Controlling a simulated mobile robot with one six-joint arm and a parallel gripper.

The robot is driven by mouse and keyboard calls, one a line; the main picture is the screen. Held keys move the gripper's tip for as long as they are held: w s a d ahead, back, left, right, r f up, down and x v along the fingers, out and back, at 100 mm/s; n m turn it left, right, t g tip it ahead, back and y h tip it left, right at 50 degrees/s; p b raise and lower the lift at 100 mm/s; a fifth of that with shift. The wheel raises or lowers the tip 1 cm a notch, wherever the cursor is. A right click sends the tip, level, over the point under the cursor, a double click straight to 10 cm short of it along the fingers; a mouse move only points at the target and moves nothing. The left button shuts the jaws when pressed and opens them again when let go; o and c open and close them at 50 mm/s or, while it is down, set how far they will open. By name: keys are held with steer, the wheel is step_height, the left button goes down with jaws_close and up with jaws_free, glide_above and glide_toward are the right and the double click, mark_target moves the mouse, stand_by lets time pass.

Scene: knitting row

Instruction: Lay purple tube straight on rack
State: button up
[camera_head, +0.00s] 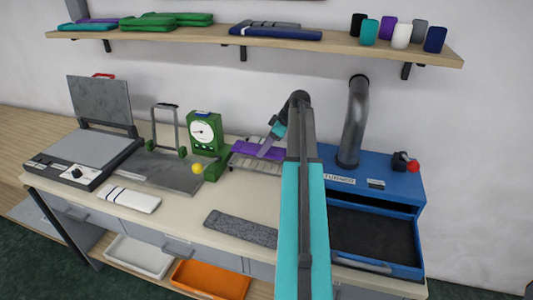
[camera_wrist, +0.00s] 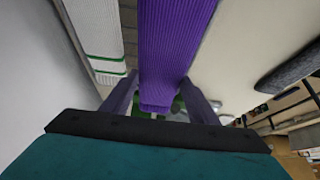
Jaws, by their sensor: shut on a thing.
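The purple ribbed tube (camera_head: 262,149) is between the fingers of my gripper (camera_head: 266,152), at the slatted rack (camera_head: 258,167) on the table. In the wrist view the purple tube (camera_wrist: 172,45) runs from the top edge down between my two gripper fingers (camera_wrist: 158,98). My gripper is shut on it. Beside it on the left, the wrist view shows a white ribbed tube (camera_wrist: 95,28) with green bands and a strip of slats. The purple tube looks roughly parallel to the white one. I cannot tell whether it touches the rack. My arm hides part of the rack's right side.
A green dial gauge (camera_head: 204,130) stands just left of the rack, with a yellow ball (camera_head: 197,168) near it. A blue machine (camera_head: 385,187) with an open tray stands right. A dark grey piece (camera_head: 240,228) and a white striped piece (camera_head: 130,199) lie in front.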

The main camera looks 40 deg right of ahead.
mark_target(266, 154)
steer(key=shift+f, duration=0.2)
steer(key=shift+f+p, duration=0.5)
steer(key=shift+f, duration=1.3)
steer(key=shift+f, duration=0.2)
steer(key=o, duration=1.1)
steer(key=shift+r, duration=0.25)
steer(key=shift+b+v, duration=1.3)
steer(key=shift+v, duration=4.7)
